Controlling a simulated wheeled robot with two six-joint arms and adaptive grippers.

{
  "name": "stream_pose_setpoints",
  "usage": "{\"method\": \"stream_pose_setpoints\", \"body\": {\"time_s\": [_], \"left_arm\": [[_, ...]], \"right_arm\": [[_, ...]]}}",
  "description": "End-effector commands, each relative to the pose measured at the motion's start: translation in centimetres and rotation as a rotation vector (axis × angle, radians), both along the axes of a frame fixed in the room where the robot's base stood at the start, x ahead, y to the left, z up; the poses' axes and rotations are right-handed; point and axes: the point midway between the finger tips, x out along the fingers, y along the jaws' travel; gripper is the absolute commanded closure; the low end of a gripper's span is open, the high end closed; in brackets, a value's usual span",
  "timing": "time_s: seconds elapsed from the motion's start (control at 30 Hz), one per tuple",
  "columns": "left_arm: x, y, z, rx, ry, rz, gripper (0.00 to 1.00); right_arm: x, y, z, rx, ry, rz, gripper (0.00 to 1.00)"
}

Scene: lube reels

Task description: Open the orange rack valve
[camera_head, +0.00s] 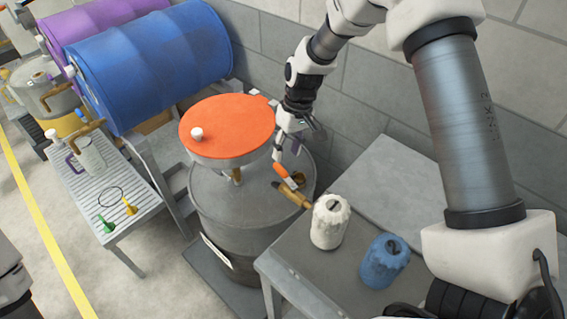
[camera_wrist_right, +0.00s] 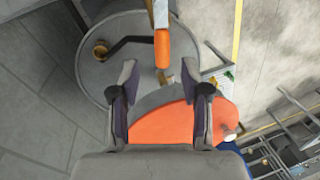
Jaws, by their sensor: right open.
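No part is clearly the orange rack valve. An orange disc (camera_head: 228,127) with a white cap lies above a grey drum (camera_head: 240,210); the disc also shows in the wrist view (camera_wrist_right: 170,126). An orange grip (camera_head: 282,171) sits over the drum top, beside a tan handle (camera_head: 297,198). In the wrist view the orange grip (camera_wrist_right: 162,48) is on a pale bar beyond the fingertips. My right gripper (camera_head: 289,146) is open and empty, above the drum next to the disc; its fingers show in the wrist view (camera_wrist_right: 164,86). My left gripper is out of view.
A slatted tray (camera_head: 95,190) holds a jug and funnels. White (camera_head: 329,225) and blue (camera_head: 385,262) containers stand on a bench. A block wall is behind.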

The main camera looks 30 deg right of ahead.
Motion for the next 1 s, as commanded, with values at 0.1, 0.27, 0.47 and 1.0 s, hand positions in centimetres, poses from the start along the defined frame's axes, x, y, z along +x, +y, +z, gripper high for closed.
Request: {"method": "stream_pose_setpoints", "body": {"time_s": [0.1, 0.27, 0.47, 1.0], "left_arm": [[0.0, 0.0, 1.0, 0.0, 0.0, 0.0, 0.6], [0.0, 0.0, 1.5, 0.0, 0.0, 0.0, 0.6], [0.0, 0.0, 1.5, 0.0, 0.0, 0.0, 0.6], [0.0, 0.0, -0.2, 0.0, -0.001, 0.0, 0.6]], "right_arm": [[-0.2, 0.5, -2.1, -0.002, 0.006, 0.001, 0.54], [-0.2, 1.0, -4.8, -0.001, 0.004, 0.001, 0.54], [-0.2, 1.2, -5.8, -0.001, 0.0, 0.001, 0.54], [-0.1, 1.7, -6.3, -0.002, -0.002, 0.1, 1.0]]}}
